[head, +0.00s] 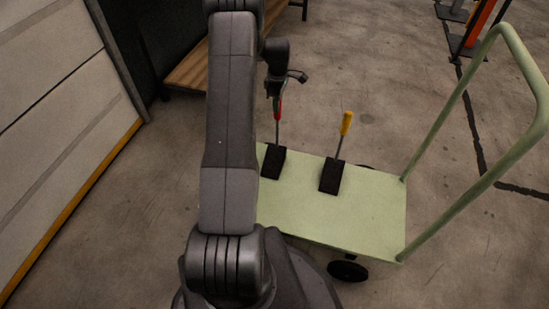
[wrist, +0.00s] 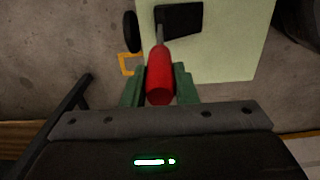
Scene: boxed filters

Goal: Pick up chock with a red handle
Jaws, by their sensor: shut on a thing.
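The chock with a red handle (head: 273,163) is a black block with a thin rod and a red grip, at the left part of a pale green cart (head: 300,218). In the wrist view its red handle (wrist: 159,78) stands between the two green fingers of my gripper (wrist: 159,88), which is shut on it. The black block (wrist: 180,19) shows beyond the handle, over the cart deck. I cannot tell whether the block touches the deck. In the head view my gripper (head: 278,98) is above the block, at the top of the handle.
A second black chock with a yellow handle (head: 331,176) stands on the cart to the right. The cart's green push rail (head: 455,105) rises at the right. A wooden bench (head: 190,72) is behind my arm, and a white panel wall (head: 60,120) is at the left. Concrete floor lies around the cart.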

